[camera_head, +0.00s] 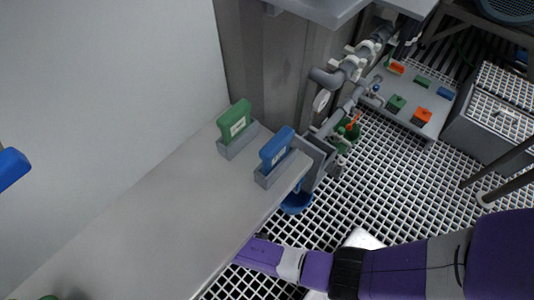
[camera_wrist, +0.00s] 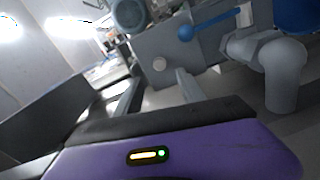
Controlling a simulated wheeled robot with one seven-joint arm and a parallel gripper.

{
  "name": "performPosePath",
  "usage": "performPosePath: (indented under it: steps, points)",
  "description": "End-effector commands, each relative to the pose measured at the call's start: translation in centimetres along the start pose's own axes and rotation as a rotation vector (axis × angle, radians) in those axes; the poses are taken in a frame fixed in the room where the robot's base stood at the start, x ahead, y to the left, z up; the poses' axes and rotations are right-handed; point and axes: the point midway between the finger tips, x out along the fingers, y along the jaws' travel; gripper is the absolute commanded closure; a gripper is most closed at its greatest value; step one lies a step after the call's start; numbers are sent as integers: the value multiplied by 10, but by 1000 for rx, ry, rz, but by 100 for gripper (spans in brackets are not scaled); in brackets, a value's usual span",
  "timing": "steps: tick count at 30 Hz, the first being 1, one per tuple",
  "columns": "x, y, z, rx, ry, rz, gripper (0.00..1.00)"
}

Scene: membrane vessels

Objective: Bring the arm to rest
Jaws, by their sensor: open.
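My purple and white arm (camera_head: 395,272) reaches in from the lower right in the head view. It lies low, over the white floor grating. My gripper (camera_head: 254,243) is at its left end, beside the front edge of the grey worktop (camera_head: 160,215). The worktop's edge partly hides the fingers. I see nothing held in it. In the wrist view, a purple housing with a small lit indicator (camera_wrist: 148,155) fills the bottom.
A green tag block (camera_head: 234,120) and a blue one (camera_head: 277,147) stand in grey holders on the worktop. Grey pipes (camera_head: 345,75) and a blue bowl (camera_head: 297,202) are beyond its edge. A panel (camera_head: 410,100) with coloured blocks is at the upper right. Open grating lies right of the pipes.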

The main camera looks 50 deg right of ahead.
Motion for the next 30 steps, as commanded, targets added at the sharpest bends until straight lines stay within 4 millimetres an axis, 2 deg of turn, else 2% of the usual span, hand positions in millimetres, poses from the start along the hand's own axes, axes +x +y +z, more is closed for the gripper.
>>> performPosePath:
  steps: [8, 11, 14, 17, 22, 26, 30]
  points:
    - [0, -1, 1, -2, 0, -3, 53]
    - [3, -11, 9, -23, 8, -43, 53]
    - [8, -36, 31, -70, 32, -154, 53]
    - [8, -69, 62, -122, 71, -322, 53]
    - [-8, -114, 116, -161, 155, -634, 53]
    - [-33, -127, 152, -133, 234, -864, 53]
    - [-65, -115, 178, -45, 330, -1075, 53]
